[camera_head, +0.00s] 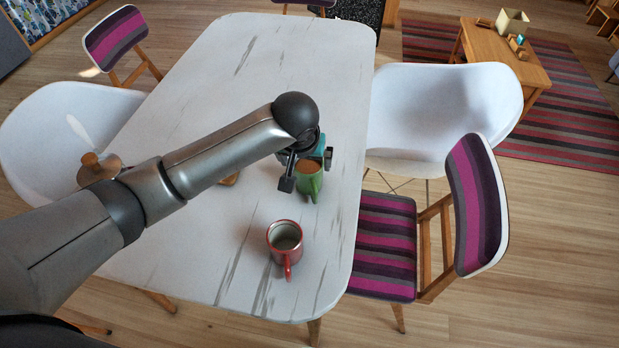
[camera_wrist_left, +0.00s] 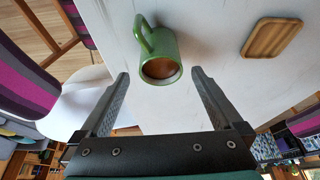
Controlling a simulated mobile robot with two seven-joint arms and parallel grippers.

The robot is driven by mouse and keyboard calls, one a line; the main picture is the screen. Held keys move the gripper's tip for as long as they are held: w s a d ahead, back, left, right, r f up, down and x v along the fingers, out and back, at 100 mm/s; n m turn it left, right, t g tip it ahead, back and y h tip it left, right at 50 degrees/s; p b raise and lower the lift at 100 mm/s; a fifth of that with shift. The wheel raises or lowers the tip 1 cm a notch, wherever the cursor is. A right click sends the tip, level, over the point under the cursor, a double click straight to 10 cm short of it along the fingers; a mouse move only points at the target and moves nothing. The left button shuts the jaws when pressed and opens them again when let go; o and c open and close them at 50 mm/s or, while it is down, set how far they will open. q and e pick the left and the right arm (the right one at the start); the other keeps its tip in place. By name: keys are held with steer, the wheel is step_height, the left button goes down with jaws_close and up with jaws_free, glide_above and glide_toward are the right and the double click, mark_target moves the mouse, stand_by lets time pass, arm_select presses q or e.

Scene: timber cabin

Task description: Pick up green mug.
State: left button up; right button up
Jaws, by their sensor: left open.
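The green mug (camera_head: 311,186) stands on the white table (camera_head: 215,262), partly hidden by my left gripper (camera_head: 307,170) in the head view. In the left wrist view the green mug (camera_wrist_left: 160,55) shows with brown contents and its handle toward the upper left. My left gripper is open and empty. Its two fingers (camera_wrist_left: 160,90) point toward the mug, which lies just beyond and between the tips, apparently untouched. My right gripper is not in view.
A red mug (camera_head: 285,240) stands on the table nearer the front edge. A small wooden tray (camera_wrist_left: 271,38) lies beside the green mug, mostly hidden by my arm in the head view. White and striped chairs (camera_head: 478,205) surround the table.

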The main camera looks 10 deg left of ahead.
arm_select(q)
steer(key=b+x, duration=0.2)
steer(key=x, duration=0.4)
steer(key=shift+w+f, duration=0.15)
steer(key=b+x, duration=0.2)
steer(key=x, duration=0.3)
steer(key=shift+c, duration=0.2)
jaws_close()
stand_by(0.4)
steer(key=shift+w+r, duration=0.1)
steer(key=shift+r, duration=0.15)
step_height(320, 180, up, 15)
steer(key=p, duration=0.4)
step_height(320, 180, up, 4)
steer(key=p, duration=0.1)
glide_above(308, 170)
steer(key=s, duration=0.2)
steer(key=shift+s+d+r, duration=0.2)
steer(key=shift+d+r, duration=0.05)
steer(key=shift+d, duration=0.05)
stand_by(0.4)
